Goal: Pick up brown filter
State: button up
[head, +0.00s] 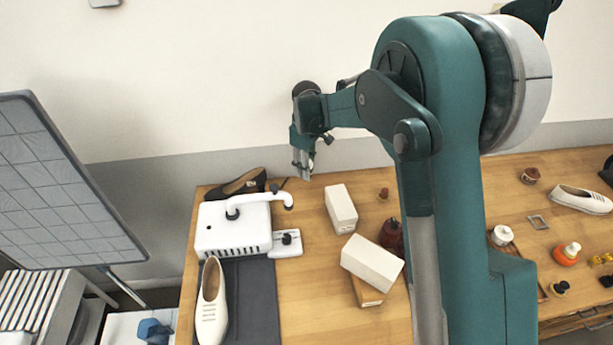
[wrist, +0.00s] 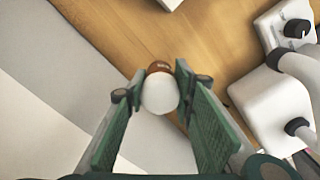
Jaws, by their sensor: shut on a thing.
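My gripper (head: 302,170) is raised near the wall, above the back left part of the table, fingers pointing down. In the wrist view my gripper (wrist: 160,84) is shut on a small rounded thing, which I take to be the brown filter (wrist: 158,67). Its far end is brown, and a white round part faces the wrist camera between the fingertips. I cannot tell for sure that the white and brown parts are one piece. In the head view the held thing is too small to make out.
Two white boxes (head: 341,208) (head: 372,263) and a small brown piece (head: 383,193) are to the right. A white shoe (head: 211,305) lies in front.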

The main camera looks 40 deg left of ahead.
jog(key=shift+r, duration=1.25)
